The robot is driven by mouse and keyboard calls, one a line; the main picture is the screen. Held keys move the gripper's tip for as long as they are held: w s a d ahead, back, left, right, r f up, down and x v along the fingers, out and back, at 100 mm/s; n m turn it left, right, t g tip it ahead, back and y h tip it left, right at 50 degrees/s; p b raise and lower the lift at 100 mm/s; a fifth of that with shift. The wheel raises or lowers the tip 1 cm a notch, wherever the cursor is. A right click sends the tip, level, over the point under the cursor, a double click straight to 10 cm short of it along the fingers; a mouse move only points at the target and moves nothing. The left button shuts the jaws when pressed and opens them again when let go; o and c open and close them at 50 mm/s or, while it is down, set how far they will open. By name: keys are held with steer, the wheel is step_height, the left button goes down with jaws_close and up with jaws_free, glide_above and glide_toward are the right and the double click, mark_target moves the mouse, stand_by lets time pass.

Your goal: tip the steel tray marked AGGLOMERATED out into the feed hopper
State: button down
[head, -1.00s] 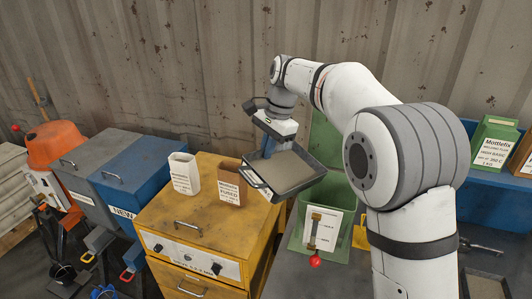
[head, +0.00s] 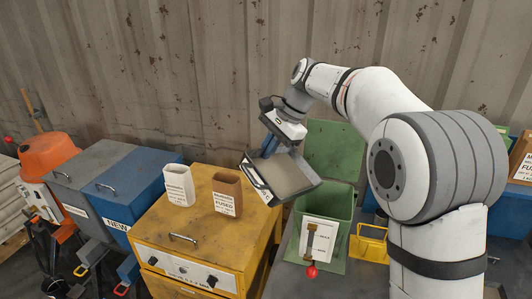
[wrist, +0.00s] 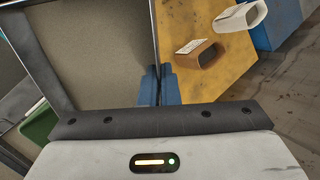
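My gripper (head: 272,148) is shut on the rim of a dark steel tray (head: 303,189) and holds it in the air. The tray is filled with grey-brown material and looks slightly tilted. A label shows on its near left side, too small to read. In the wrist view the blue fingers (wrist: 158,84) pinch the tray's edge (wrist: 155,35). A green hopper-like box (head: 338,205) with a raised lid stands below and to the right of the tray. The tray hides part of its opening; I cannot tell whether the tray is fully over it.
A yellow cabinet (head: 185,222) stands left of the green box, with a white container (head: 179,185) and a brown FUSED container (head: 227,194) on top. A red-knobbed lever (head: 311,270) is on the green box's front. Blue and grey bins stand further left.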

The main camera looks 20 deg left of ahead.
steer(key=shift+w+d+r+y, duration=0.1)
steer(key=shift+d+r+y, duration=0.75)
steer(key=shift+r+y, duration=0.2)
steer(key=d+r+g+y+b, duration=0.1)
steer(key=d+y+b, duration=0.2)
steer(key=d+y, duration=0.4)
steer(key=w+d+r+y+b, duration=0.1)
steer(key=d+r+y+b, duration=0.1)
steer(key=d+y, duration=0.5)
steer(key=d+b, duration=0.1)
steer(key=d, duration=0.4)
steer(key=shift+w+d+n+g+y+b, duration=0.2)
steer(key=shift+w+n+g+y+b, duration=0.1)
steer(key=shift+n+g+y, duration=0.1)
stand_by(3.0)
steer(key=shift+w+d+f+y+b, duration=0.15)
steer(key=shift+d+f+y+b, duration=0.15)
steer(key=shift+b, duration=2.85)
